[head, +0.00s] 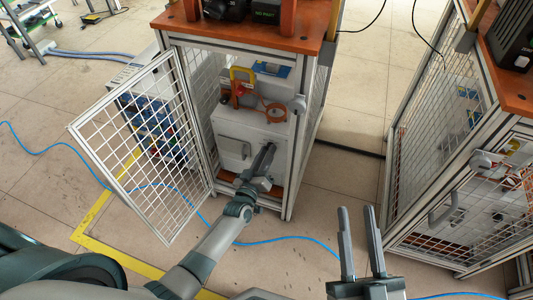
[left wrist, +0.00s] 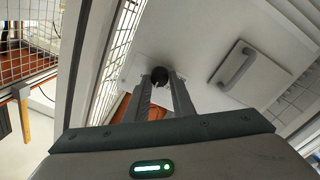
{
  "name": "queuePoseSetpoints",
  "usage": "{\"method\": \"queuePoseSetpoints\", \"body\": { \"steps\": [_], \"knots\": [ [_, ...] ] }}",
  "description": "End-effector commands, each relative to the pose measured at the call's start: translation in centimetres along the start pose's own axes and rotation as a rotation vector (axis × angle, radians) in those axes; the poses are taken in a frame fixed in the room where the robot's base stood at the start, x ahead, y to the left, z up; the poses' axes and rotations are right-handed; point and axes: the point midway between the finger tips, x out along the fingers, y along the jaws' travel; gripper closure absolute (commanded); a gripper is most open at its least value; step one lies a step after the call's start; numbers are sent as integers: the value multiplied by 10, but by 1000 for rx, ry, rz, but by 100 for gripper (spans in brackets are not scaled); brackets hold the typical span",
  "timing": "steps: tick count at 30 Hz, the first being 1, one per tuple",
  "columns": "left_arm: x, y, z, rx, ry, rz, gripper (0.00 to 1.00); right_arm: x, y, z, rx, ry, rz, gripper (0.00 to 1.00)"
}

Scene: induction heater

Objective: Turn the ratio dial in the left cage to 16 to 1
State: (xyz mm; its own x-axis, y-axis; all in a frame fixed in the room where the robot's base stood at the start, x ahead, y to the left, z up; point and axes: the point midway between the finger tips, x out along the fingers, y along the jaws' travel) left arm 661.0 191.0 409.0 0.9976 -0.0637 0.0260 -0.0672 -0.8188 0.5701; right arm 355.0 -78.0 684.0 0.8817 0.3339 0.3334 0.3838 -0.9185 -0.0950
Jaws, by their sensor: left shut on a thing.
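The left cage (head: 294,160) stands open, and inside it is a white box (head: 228,131) with a handle on its front. The ratio dial is a small round black knob (left wrist: 159,74) on the box front, seen in the left wrist view. My left gripper (head: 267,150) reaches into the cage, its two fingers shut on the dial from either side. In the left wrist view its fingertips (left wrist: 160,80) flank the knob. The dial's markings and pointer cannot be read, and the fingers hide it in the head view. My right gripper (head: 358,209) is open and empty, outside the cage.
The mesh door (head: 140,140) is swung out to the left of my left arm. An orange coil (head: 272,113) and a yellow-handled part (head: 242,75) sit on top of the box. A second cage (head: 440,170) stands at the right. A blue cable (head: 305,240) crosses the floor.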

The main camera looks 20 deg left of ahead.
Motion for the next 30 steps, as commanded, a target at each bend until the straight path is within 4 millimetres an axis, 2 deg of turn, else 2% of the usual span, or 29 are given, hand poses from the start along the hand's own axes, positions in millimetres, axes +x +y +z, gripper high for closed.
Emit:
{"method": "queuePoseSetpoints", "body": {
  "steps": [7,18,19,21,30],
  "knots": [
    [-1,-1,1,-62,1,-1,100,0,-1,-3,0,17,-2,69],
    [-1,-1,1,-67,1,-1,100,-2,-2,-2,-3,13,-9,69],
    [-1,-1,1,-67,1,-1,73,-2,-2,-2,-3,13,-9,69],
    [-1,-1,1,-67,1,-1,59,-2,-2,-2,-4,12,-10,69],
    [-1,0,0,-66,2,0,59,-2,-2,-2,-2,12,-9,69]
  ]
}}
